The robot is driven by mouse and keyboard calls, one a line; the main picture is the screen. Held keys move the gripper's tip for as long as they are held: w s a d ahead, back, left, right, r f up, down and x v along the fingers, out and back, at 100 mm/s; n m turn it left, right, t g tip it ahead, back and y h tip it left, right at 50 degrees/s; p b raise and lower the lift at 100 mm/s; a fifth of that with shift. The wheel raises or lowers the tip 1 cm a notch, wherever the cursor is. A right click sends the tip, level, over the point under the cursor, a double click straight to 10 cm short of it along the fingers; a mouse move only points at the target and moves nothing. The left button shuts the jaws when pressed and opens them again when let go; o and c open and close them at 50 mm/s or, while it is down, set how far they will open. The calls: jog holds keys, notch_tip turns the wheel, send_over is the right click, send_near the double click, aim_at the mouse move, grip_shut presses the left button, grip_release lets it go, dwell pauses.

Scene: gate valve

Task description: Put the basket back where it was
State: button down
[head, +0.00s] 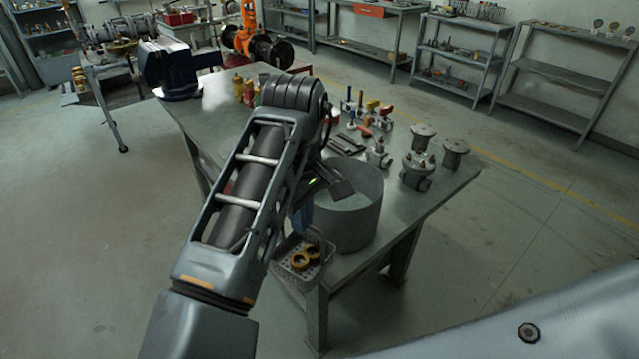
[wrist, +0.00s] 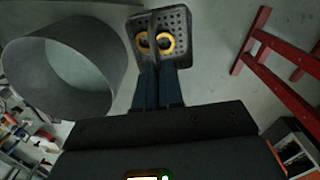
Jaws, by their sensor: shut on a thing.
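The basket (head: 292,268) is a small grey perforated tray with two yellow-orange rings (head: 305,257) in it. It is at the table's near corner in the head view, beside the large grey cylinder (head: 352,225). In the wrist view the basket (wrist: 178,22) is just beyond my fingertips, with its thin handle running toward them. My gripper (wrist: 158,72) is shut on the basket's handle. In the head view my arm hides most of the gripper. I cannot tell whether the basket touches the tabletop.
The metal table (head: 430,205) carries flanged valve parts (head: 418,170), small colored-handled valves (head: 365,110) and a blue vise (head: 170,68). The big cylinder stands close to the basket. A red frame (wrist: 285,75) shows at right in the wrist view. Open floor surrounds the table.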

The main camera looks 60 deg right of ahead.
jog(key=w+a+f, duration=0.3)
jog(key=a+f, duration=0.2)
jog(key=f, duration=0.5)
jog(key=w+a+f, duration=0.4)
jog(key=a+f, duration=0.2)
jog(key=f, duration=0.4)
jog(key=shift+a+f, duration=0.15)
jog(key=shift+a, duration=0.05)
jog(key=shift+w, duration=0.1)
